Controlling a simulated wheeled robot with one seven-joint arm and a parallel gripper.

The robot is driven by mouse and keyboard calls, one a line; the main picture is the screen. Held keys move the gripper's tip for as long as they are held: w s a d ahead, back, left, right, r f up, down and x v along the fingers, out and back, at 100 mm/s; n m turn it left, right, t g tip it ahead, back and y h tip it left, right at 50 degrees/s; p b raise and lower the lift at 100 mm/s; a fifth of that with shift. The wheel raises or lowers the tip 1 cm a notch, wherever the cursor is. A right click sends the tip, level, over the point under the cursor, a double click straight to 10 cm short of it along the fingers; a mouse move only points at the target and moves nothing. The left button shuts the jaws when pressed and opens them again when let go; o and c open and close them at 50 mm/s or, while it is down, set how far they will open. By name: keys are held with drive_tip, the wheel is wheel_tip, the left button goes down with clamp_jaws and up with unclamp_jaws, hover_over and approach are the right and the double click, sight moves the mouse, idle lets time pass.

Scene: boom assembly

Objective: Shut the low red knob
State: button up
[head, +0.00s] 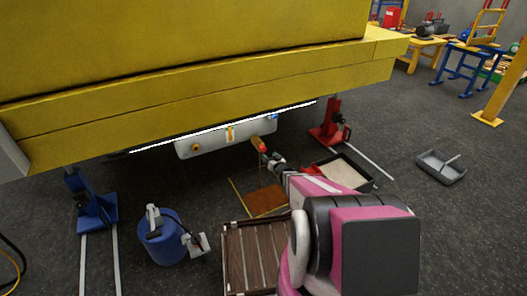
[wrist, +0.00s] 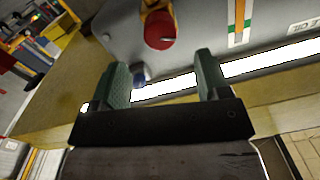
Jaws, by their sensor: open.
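A red knob (wrist: 159,30) on a yellow mount shows in the wrist view, at the grey panel (wrist: 195,25). In the head view a red knob (head: 262,148) at the end of a yellow part hangs low at the right side of the grey panel (head: 212,143), under the yellow beam. My gripper (head: 274,159) is close to it in the head view, its fingers small there. In the wrist view my gripper (wrist: 162,62) is open, with two green fingers apart and nothing held. The red knob is beyond the fingertips, and no contact shows.
The large yellow beam (head: 200,100) hangs overhead. A small blue part (wrist: 140,75) shows between the fingers. A blue canister (head: 163,240), a red stand (head: 328,125), a blue stand (head: 92,208) and a black-rimmed tray (head: 343,172) stand below.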

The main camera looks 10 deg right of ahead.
sight(264, 150)
drive_tip(key=x, duration=0.7)
drive_tip(key=shift+w, duration=0.15)
drive_tip(key=shift+c, duration=0.3)
drive_tip(key=c, duration=0.9)
